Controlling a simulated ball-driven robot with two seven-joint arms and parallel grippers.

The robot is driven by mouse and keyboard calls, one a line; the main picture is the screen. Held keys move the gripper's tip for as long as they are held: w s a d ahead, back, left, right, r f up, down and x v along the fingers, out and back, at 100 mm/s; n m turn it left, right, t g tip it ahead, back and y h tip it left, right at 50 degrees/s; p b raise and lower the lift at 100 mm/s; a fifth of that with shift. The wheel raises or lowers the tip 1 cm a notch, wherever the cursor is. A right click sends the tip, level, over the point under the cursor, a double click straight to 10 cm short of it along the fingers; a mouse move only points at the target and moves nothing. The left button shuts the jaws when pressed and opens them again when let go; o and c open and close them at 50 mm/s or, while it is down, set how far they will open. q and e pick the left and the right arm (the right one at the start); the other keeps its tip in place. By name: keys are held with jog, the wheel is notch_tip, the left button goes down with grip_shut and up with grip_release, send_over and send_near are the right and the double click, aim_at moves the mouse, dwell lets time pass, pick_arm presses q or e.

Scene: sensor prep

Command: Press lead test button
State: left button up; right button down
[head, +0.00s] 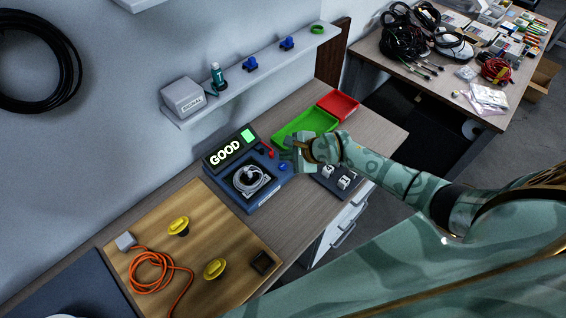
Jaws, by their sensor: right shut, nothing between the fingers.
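The blue lead tester (222,190) sits on the bench against the wall. Its raised display (226,152) reads GOOD, with a lit green square (247,136). A coiled grey lead (251,180) lies in the tester's dark recess. A blue button (283,167) shows at the tester's right side, with a red part (266,152) behind it. My right gripper (283,154) is shut and empty, just behind and above the blue button. I cannot tell whether it touches the tester. My left gripper is out of view.
A green tray (311,121) and a red tray (340,105) lie behind my right gripper. A dark block with white connectors (328,184) is under my right forearm. A wooden board (150,215) with an orange cable (150,272) is at front left. A wall shelf (240,78) hangs above.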

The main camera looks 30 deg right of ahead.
aim_at(286, 168)
notch_tip(286, 168, up, 3)
jog(key=shift+r+p, duration=0.2)
jog(key=shift+p, duration=1.05)
jog(key=shift+f, duration=0.1)
jog(key=shift+a, duration=0.1)
